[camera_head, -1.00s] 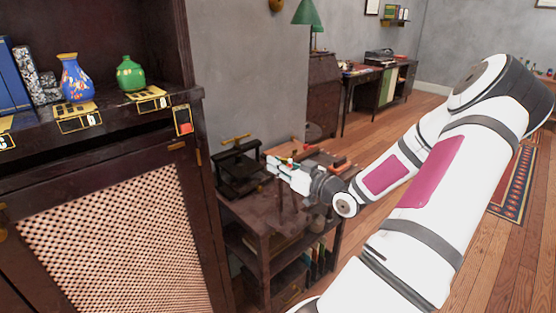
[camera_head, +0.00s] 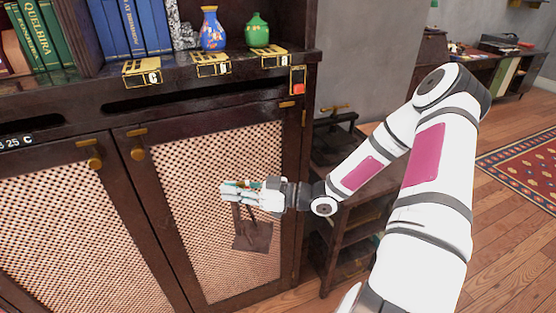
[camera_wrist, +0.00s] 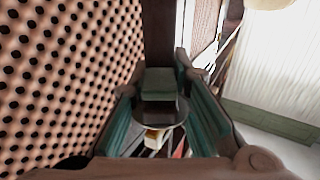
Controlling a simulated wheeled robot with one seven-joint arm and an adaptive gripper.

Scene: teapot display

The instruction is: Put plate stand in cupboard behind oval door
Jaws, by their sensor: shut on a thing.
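My gripper (camera_head: 230,191) is in front of the right-hand lattice door (camera_head: 190,170) of the dark wooden cupboard. It is shut on the plate stand (camera_head: 252,236), a dark brown piece that hangs below the fingers, close to the lattice. In the wrist view, the teal-padded fingers have a dark rounded part of the stand (camera_wrist: 172,114) between them; the rest is unclear. The right-hand door has a brass knob (camera_head: 138,154) and appears closed. The left-hand door (camera_head: 75,220) also appears closed. No oval shape shows clearly on either door.
Above the doors, a shelf holds books, a blue vase (camera_head: 211,30) and a green vase (camera_head: 258,31), with yellow-black cards on its edge. A dark side table (camera_head: 345,215) stands right of the cupboard. Open wooden floor lies further right, with a red rug (camera_head: 525,165).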

